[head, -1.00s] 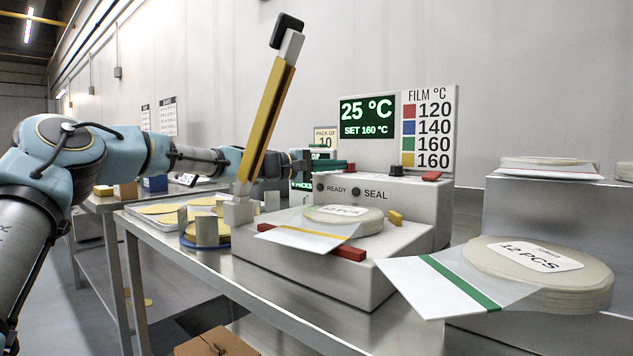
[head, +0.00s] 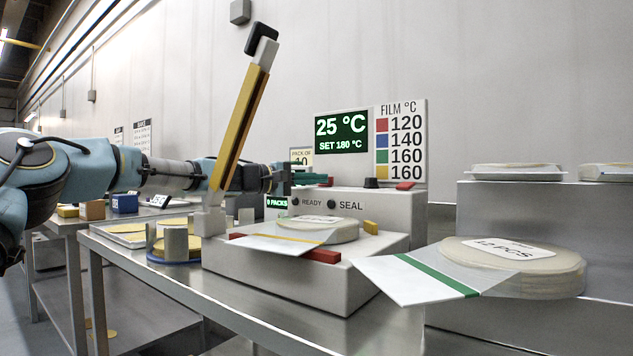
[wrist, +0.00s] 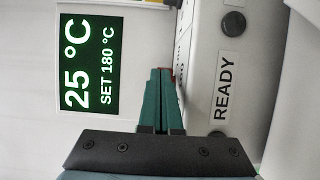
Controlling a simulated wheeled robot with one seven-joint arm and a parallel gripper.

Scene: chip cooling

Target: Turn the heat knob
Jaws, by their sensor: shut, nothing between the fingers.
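The heat knob (head: 371,183) is a small black knob on top of the white sealing machine (head: 386,207), in front of the display and film chart. The display (head: 341,138) reads 25 °C and SET 180 °C; it also shows in the wrist view (wrist: 88,65). My gripper (head: 331,181) has green fingers pressed together with nothing between them. In the head view its tips are left of the knob, with a visible gap. In the wrist view the closed fingers (wrist: 160,72) lie beside the READY panel; I cannot make out the knob there.
The film chart (head: 401,140) lists 120, 140, 160 and 160. A red part (head: 405,186) sits right of the knob. The raised sealer lever (head: 240,128) stands in front of my arm. A yellow-striped pouch (head: 283,243) lies on the sealer; a green-striped pouch (head: 438,275) is at right.

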